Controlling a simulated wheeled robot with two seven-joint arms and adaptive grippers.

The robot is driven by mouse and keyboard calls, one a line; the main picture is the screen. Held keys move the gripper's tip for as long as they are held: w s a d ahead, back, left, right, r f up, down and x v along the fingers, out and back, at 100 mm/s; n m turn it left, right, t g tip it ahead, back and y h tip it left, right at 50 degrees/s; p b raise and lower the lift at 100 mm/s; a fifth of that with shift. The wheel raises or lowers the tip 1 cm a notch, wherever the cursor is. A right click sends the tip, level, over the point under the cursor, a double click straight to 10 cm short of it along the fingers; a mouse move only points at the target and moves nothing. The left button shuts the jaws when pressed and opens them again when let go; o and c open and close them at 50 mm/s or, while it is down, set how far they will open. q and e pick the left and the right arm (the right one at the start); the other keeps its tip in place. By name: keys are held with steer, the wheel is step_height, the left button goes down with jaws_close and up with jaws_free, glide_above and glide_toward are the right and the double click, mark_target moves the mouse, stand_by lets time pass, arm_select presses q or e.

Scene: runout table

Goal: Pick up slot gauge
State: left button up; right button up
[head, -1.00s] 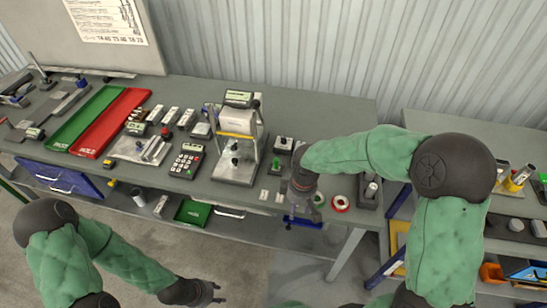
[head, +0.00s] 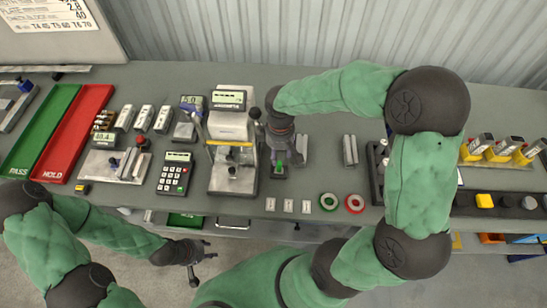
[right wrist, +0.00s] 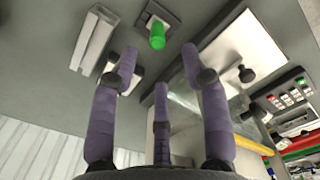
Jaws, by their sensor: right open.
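A small green cylinder (right wrist: 157,36) stands on a dark square base (right wrist: 172,15) on the grey bench; it may be the slot gauge, but I cannot confirm this. In the head view the base (head: 279,172) lies just right of the grey press. My right gripper (right wrist: 160,62) is open and empty, its fingers around the line towards the green cylinder and apparently short of it. In the head view the right gripper (head: 284,148) is over the base and partly hides it. My left gripper (head: 198,266) hangs in front of the bench, its fingers spread and empty.
The press (head: 232,150) stands close to the left of my right gripper. Grey slotted bars (head: 350,150) lie to its right. Green (head: 329,202) and red rings (head: 355,204) and small white tags (head: 288,205) lie near the front edge. A calculator-like keypad (head: 175,173) is further left.

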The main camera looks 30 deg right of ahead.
mark_target(279, 162)
steer(key=shift+w+f, duration=0.1)
steer(key=shift+f, duration=0.2)
steer(key=shift+d+f+b, duration=0.15)
steer(key=shift+f+b, duration=0.55)
steer(key=shift+f, duration=2.8)
jaws_close()
